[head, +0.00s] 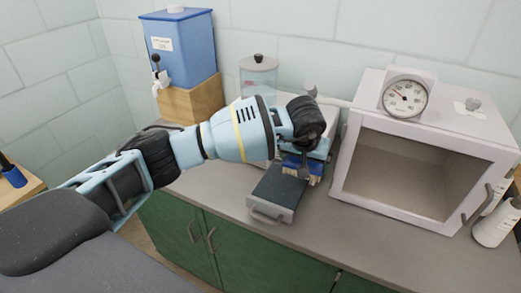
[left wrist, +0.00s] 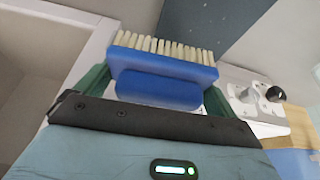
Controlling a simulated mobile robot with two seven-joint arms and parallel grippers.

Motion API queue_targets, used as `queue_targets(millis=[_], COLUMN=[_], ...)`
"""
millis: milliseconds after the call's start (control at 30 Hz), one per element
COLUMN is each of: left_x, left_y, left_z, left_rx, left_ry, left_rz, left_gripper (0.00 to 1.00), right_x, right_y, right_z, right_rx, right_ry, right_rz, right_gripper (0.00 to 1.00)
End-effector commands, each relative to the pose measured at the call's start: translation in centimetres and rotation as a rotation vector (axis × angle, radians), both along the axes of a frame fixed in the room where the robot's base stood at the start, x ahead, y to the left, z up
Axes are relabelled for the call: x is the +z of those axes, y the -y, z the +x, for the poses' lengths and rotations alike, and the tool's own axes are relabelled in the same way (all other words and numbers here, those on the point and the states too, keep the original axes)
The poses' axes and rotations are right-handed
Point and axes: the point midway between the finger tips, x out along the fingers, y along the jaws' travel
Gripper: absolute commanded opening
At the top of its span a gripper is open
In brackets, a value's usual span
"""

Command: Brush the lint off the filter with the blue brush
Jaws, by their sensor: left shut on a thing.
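The blue brush (left wrist: 160,82) is held between the fingers of my left gripper (left wrist: 155,92) in the left wrist view. Its pale bristles point away from the gripper. In the head view my left arm reaches in over the counter, and part of the brush (head: 292,163) shows below the wrist. A dark grey flat panel with a front handle, apparently the filter (head: 277,194), sticks out toward the counter's front edge, just below the brush. I cannot tell whether the bristles touch it. No lint can be made out. My right gripper is not in view.
A white open-fronted box (head: 362,128) with a dial gauge (head: 405,94) stands close on the right. A blue water tank (head: 182,52) on a wooden block (head: 192,100) and a clear jar (head: 258,72) stand behind. The counter (head: 215,188) left of the panel is clear.

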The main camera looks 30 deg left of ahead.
Motion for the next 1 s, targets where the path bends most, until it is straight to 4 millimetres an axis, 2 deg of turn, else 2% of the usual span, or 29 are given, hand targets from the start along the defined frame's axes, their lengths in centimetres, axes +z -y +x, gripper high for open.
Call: queue_targets(millis=[33,200,833,1000], left_x=[1.0,2.0,1.9,2.5], left_y=[0.0,0.1,0.1,-0.5], left_z=[-0.1,-0.6,-0.8,-2.5], left_rx=[0.002,0.005,0.005,-0.007], left_ry=[0.008,0.005,0.001,0.004], left_rz=[0.000,0.000,-0.001,-0.008], left_gripper=[0.73,0.73,0.73,0.73], right_x=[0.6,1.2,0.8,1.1], right_y=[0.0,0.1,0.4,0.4], right_z=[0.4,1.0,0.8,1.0], right_rx=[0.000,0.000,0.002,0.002], right_ry=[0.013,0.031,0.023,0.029], right_rz=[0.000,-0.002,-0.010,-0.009], right_gripper=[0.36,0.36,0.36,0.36])
